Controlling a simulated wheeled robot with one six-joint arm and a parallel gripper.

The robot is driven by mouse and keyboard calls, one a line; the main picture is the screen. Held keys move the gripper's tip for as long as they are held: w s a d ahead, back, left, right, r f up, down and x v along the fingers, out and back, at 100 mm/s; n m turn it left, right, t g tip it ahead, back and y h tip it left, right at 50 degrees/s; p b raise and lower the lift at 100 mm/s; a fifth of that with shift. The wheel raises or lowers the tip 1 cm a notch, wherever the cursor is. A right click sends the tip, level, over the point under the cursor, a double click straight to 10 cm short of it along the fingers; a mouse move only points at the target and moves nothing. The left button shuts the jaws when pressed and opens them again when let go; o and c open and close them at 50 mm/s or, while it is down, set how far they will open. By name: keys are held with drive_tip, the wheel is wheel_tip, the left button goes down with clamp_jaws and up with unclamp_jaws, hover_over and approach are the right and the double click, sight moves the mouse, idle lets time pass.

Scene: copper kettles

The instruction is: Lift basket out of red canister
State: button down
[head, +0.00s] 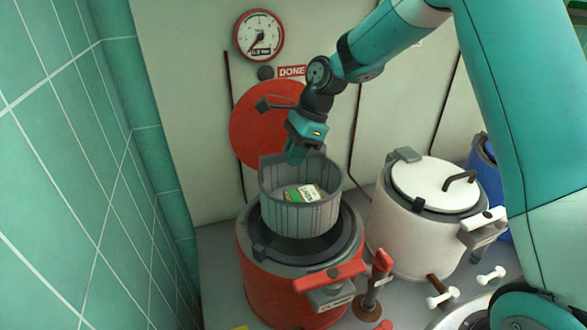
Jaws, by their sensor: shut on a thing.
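The grey ribbed basket (290,216) is partly raised above the mouth of the red canister (268,283); its lower end is at the dark opening, and I cannot tell how much is still inside. A green and white labelled packet (305,193) lies in the basket. My gripper (294,158) is shut on the basket at its far rim; the exact contact is partly hidden. The canister's round red lid (252,125) stands open behind the basket.
A white canister (432,190) with its lid closed stands to the right, with a blue one (484,155) behind it. A round gauge (260,36) and a "DONE" sign (291,71) are on the back wall. A green tiled wall (70,170) is close on the left.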

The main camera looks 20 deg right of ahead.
wheel_tip(320, 180, up, 20)
drive_tip(key=p, duration=2.1)
drive_tip(key=shift+f, duration=0.25)
